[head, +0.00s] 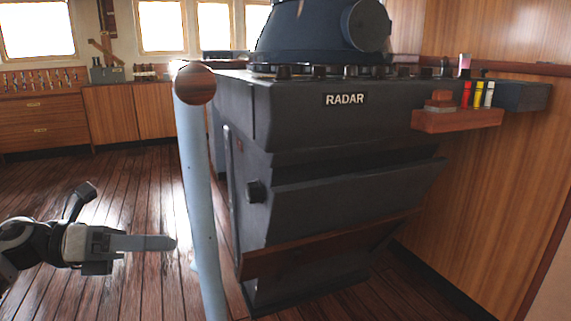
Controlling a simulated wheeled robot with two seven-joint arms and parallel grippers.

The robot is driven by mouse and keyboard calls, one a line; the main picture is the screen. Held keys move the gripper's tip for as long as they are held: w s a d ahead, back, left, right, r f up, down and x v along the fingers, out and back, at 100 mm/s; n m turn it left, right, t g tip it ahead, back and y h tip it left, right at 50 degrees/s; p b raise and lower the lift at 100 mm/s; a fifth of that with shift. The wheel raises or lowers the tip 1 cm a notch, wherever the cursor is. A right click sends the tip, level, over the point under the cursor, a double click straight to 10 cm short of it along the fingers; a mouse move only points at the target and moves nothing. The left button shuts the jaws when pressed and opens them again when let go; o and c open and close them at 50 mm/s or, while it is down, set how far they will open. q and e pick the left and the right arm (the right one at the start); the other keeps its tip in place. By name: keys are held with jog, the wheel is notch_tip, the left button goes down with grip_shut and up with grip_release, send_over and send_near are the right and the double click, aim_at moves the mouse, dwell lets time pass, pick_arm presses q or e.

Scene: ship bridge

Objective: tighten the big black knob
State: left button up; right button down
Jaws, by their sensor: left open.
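A black knob (255,191) sticks out from the lower front of the dark radar console (340,135), near its left edge. Its turning state cannot be told from here. My left gripper (150,244) is at the lower left, seen from the side, with its fingers pointing right. It is open and empty, well apart from the knob, with a pale post between them in the picture. My right gripper is not in view.
The pale blue post (198,190) with a round wooden top (195,83) stands left of the console. A wooden shelf (455,120) with coloured markers (478,94) juts out at right. Wooden cabinets (130,112) line the back. The plank floor at left is clear.

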pick_arm(q)
jog(key=s+d+r+n+t+y+p, duration=0.1)
jog(key=d+r+n+t+p, duration=0.2)
jog(key=n+t+p, duration=0.6)
jog(key=s+d+r+n+t+y+p, duration=0.1)
jog(key=d+r+n+t+y+p, duration=0.25)
jog(key=n, duration=1.05)
jog(key=s+f+n+g+y+p, duration=0.2)
jog(key=s+f+n+y+p, duration=0.2)
jog(key=n, duration=0.5)
jog(key=s+f+n+g+y+p, duration=0.3)
jog(key=s+f+n+p, duration=0.3)
jog(key=s, duration=0.5)
jog(key=n+y+p, duration=0.1)
jog(key=n+p, duration=0.1)
jog(key=n, duration=0.1)
jog(key=shift+s+f+n+g, duration=0.25)
jog(key=shift+f+n+g, duration=0.05)
jog(key=shift+n+g, duration=0.1)
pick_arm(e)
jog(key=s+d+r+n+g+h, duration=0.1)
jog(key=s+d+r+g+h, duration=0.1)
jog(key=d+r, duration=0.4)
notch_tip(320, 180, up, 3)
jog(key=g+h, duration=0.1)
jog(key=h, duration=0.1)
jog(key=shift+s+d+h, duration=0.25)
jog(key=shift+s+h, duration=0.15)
